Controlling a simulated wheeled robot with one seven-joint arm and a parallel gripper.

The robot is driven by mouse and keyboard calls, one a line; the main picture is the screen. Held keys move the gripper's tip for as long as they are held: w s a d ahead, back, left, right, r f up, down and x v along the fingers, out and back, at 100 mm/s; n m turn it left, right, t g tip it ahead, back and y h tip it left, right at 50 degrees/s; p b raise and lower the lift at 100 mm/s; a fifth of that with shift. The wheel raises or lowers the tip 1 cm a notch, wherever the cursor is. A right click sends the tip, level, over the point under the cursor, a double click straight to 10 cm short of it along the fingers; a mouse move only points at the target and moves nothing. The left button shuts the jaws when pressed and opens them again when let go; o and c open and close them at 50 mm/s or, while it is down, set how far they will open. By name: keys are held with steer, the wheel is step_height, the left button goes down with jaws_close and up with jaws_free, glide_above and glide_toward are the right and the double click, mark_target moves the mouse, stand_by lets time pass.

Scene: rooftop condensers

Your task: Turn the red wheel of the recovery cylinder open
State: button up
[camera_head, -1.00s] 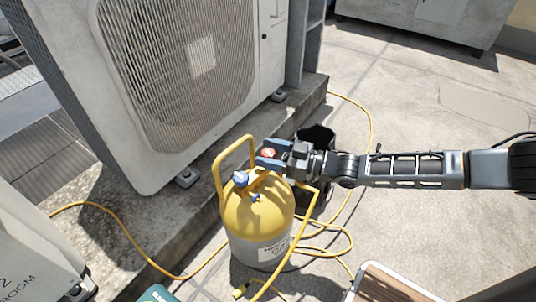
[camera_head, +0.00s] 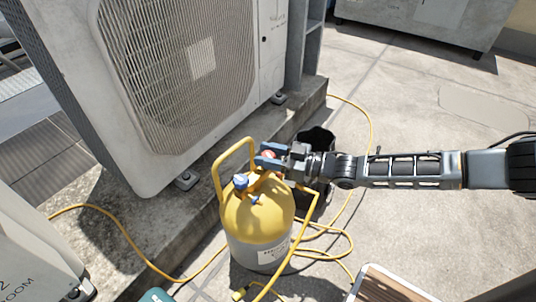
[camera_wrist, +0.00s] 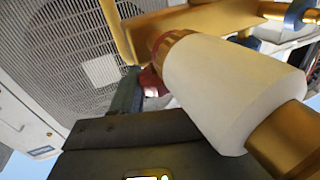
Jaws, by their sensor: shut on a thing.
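The recovery cylinder (camera_head: 258,222) stands upright, with a yellow top, a grey lower body and a yellow handle loop. Its red wheel (camera_head: 269,154) shows as a small red patch between the fingers of my gripper (camera_head: 268,157), which is shut on it from the right. In the wrist view a bit of the red wheel (camera_wrist: 150,82) shows beside the dark finger, mostly hidden by a white sleeve on a brass fitting (camera_wrist: 225,85). A blue knob (camera_head: 240,182) sits on the cylinder's top, left of my gripper.
A large condenser (camera_head: 180,80) stands on a concrete curb behind the cylinder. A yellow hose (camera_head: 335,232) loops over the floor. A wooden-topped case (camera_head: 385,287) lies at the front. Open floor lies right.

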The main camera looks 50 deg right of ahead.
steer(key=n+y+b, duration=0.1)
steer(key=n+g+y, duration=0.1)
steer(key=shift+f+y+b, duration=0.2)
steer(key=shift+y+b, duration=0.1)
steer(key=shift+b, duration=0.1)
steer(key=shift+r+n+g+y, duration=0.15)
steer(key=shift+n+g+y, duration=0.35)
steer(key=shift+y, duration=0.3)
steer(key=o, duration=1)
steer(key=shift+c, duration=0.2)
steer(key=shift+s, duration=0.1)
steer(key=p+v, duration=0.1)
steer(key=v, duration=0.6)
steer(key=shift+s+d, duration=0.25)
steer(key=shift+p, duration=0.3)
